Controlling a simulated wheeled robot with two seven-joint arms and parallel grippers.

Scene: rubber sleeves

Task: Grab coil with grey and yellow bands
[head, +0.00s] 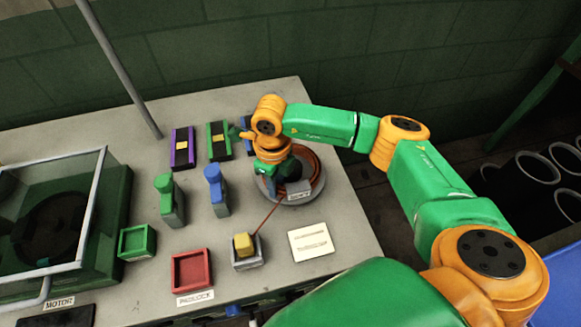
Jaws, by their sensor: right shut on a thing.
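A reddish-brown coil (316,172) lies in a round grey dish (301,198) at the right of the table. My right gripper (279,178) is over the dish and shut on the coil. The jaws and wrist hide the grip point and part of the coil. I cannot make out grey or yellow bands on it. A thin reddish strand (264,219) runs from near the gripper to a small grey box (247,264) with a yellow block (243,244) in it. My left gripper is out of view.
Upright green (166,199) and blue (215,190) pieces stand left of the dish. A red tray (192,289), a green tray (137,255) and a white card (311,242) lie in front. A glass-covered machine (115,215) fills the left. Purple (182,148) and green (219,140) holders are behind.

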